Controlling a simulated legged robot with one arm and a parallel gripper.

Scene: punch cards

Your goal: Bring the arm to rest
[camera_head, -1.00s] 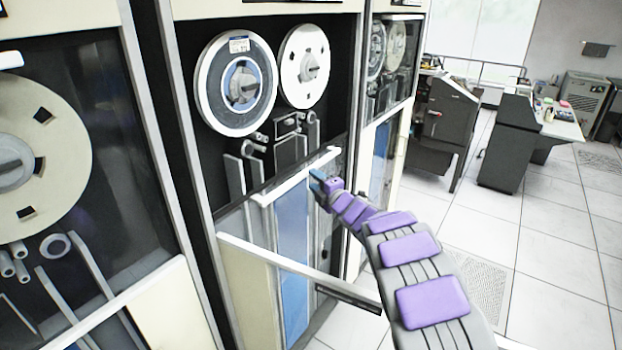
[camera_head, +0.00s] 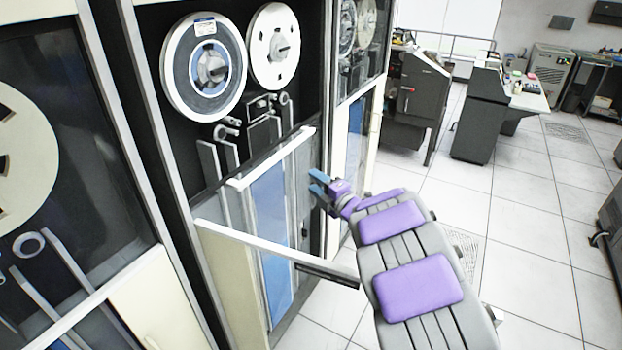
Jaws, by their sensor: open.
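My arm (camera_head: 415,270), grey with purple pads, reaches in from the lower right. My gripper (camera_head: 318,182) has blue fingertips that stand apart. Nothing shows between them. It is in front of the right side of the middle tape cabinet, near the blue and grey panels below the reels. I cannot tell whether it touches the cabinet.
The middle cabinet holds two tape reels (camera_head: 203,67). A white-edged glass panel (camera_head: 270,250) juts out toward my arm. Another tape cabinet (camera_head: 60,170) stands at left. Dark consoles (camera_head: 415,105) stand behind.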

